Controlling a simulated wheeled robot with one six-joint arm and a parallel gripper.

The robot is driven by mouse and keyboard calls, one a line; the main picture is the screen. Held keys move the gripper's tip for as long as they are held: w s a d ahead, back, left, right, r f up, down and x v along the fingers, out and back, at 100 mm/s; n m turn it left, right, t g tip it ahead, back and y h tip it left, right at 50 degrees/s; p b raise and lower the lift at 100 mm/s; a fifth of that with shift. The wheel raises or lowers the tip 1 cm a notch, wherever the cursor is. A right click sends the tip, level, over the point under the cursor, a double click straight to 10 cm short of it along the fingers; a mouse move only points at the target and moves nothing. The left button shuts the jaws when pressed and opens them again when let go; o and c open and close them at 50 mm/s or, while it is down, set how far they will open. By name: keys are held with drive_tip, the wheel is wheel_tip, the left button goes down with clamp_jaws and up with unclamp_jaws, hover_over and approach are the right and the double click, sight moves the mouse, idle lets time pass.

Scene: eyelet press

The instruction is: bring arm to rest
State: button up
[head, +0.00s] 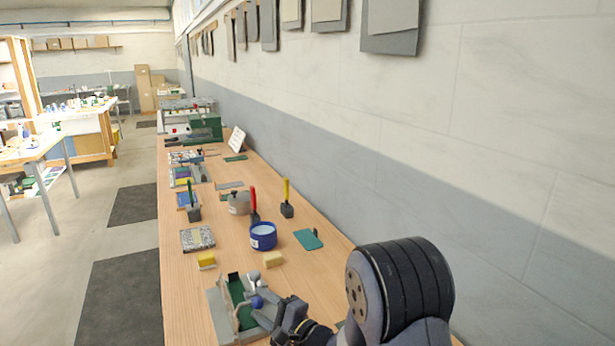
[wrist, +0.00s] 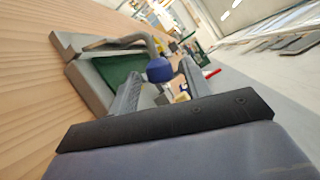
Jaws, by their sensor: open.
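My gripper (head: 266,311) is at the near end of the long wooden bench, beside the eyelet press (head: 238,306), a grey and green device with a lever. In the wrist view the two fingers of my gripper (wrist: 161,78) stand apart. The press's blue round knob (wrist: 159,69) shows between the fingertips; I cannot tell whether it is between them or just beyond. The knob also shows in the head view (head: 257,302) close to the fingers. The press's green part (wrist: 122,72) shows to the left in the wrist view. My arm bends along the bench's right side.
On the bench (head: 190,290) beyond the press stand a yellow sponge-like block (head: 206,260), a pale block (head: 273,259), a blue pot (head: 263,237), a teal plate (head: 308,239) and a patterned box (head: 198,239). A wall (head: 420,130) runs along the right. Floor lies open left.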

drive_tip(key=shift+w+a+r+p, duration=0.25)
drive_tip(key=shift+a+r+p, duration=0.1)
drive_tip(key=shift+a, duration=0.35)
drive_tip(key=shift+s+d, duration=0.4)
drive_tip(key=shift+d, duration=0.05)
drive_tip(key=shift+a, duration=0.1)
